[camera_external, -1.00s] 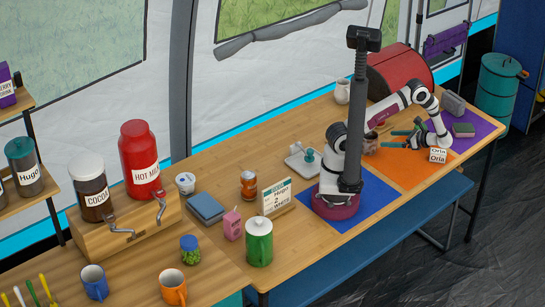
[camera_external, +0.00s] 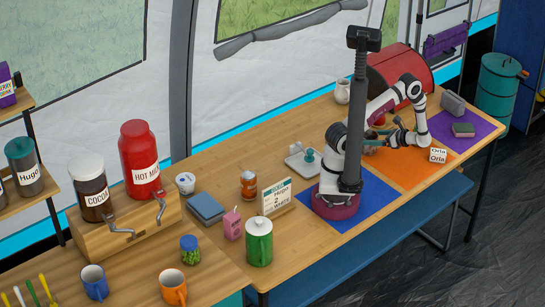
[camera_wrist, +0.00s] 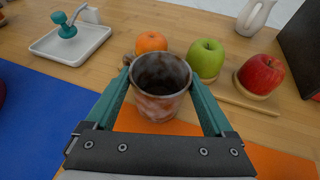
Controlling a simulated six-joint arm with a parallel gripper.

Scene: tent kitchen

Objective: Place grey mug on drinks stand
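The mug (camera_wrist: 160,84), grey-brown and mottled, stands upright between the two teal fingers of my gripper (camera_wrist: 160,75) in the wrist view. The fingers are spread on either side of its rim; I see no clear grip. In the external view my gripper (camera_external: 384,138) is low over the orange mat, reaching left around the mug (camera_external: 370,149), which is partly hidden by the arm column and fingers. A wooden stand (camera_external: 128,240) bearing the cocoa and hot milk dispensers is at the left; I cannot tell whether it is the drinks stand.
Behind the mug are an orange fruit (camera_wrist: 151,42), a green apple (camera_wrist: 206,57) and a red apple (camera_wrist: 261,74). A white tray (camera_wrist: 70,45) stands back left. A blue mug (camera_external: 94,281), an orange mug (camera_external: 173,286) and a green canister (camera_external: 259,243) stand at the front left.

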